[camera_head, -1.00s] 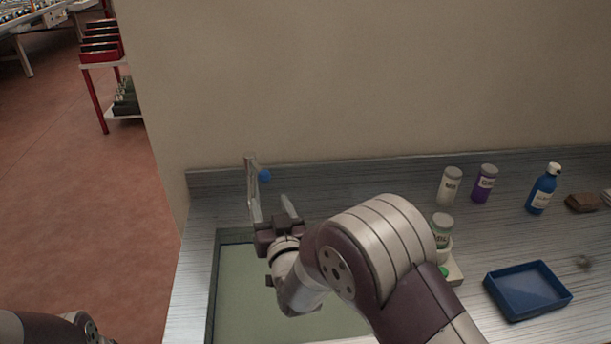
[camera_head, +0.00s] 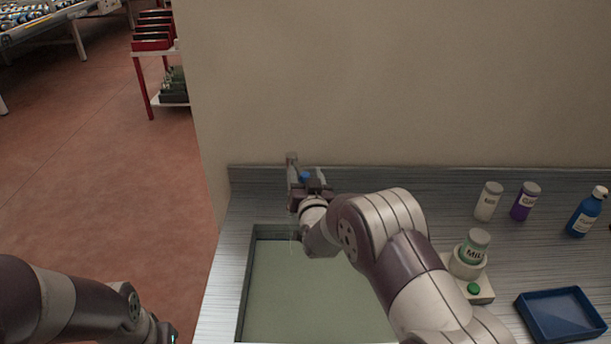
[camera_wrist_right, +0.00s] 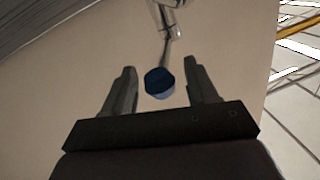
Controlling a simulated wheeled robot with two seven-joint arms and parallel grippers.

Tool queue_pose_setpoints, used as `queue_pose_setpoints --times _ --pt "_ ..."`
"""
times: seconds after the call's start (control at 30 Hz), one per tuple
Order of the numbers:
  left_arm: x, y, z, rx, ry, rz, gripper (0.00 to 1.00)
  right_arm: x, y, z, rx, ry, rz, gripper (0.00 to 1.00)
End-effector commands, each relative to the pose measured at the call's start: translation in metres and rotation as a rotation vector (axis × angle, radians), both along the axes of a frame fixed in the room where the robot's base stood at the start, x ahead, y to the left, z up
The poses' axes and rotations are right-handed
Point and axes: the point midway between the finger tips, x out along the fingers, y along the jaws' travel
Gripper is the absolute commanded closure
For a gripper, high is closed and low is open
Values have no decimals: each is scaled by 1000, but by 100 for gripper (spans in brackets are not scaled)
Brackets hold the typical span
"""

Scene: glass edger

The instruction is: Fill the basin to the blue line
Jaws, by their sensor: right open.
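The basin (camera_head: 320,290) is sunk in the metal counter and looks greenish inside; I cannot make out a blue line or a water level. The tap (camera_head: 292,168) stands at its back edge, with a blue knob (camera_head: 305,176). My right gripper (camera_head: 307,180) is at the tap, its fingers on either side of the knob. In the right wrist view the open right gripper (camera_wrist_right: 162,85) has the blue knob (camera_wrist_right: 159,83) between its fingertips, with gaps on both sides. My left arm shows at the lower left; its gripper is out of the picture.
Right of the basin stand a mill jar (camera_head: 477,243) on a white base with a green button (camera_head: 473,289), a white bottle (camera_head: 488,201), a purple bottle (camera_head: 525,201), a blue bottle (camera_head: 586,212) and a blue tray (camera_head: 562,314). A wall rises behind the counter.

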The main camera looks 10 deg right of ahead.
Motion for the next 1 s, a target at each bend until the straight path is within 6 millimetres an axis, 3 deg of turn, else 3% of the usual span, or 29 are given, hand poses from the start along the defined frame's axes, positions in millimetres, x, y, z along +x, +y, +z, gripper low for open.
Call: queue_pose_setpoints --times 0.13,0.3,0.47,0.73,1.0 --pt "0 0 0 0 0 0 100 0 0 0 0 0 0 45" --pt "0 0 0 0 0 0 100 0 0 0 0 0 0 100" --pt "0 0 -3 0 0 0 100 0 -1 -1 0 -1 6 100" --pt "0 0 -40 0 0 0 100 7 -25 -4 0 -9 205 100" --pt "0 0 -35 0 0 0 100 17 -42 3 0 -6 409 100"
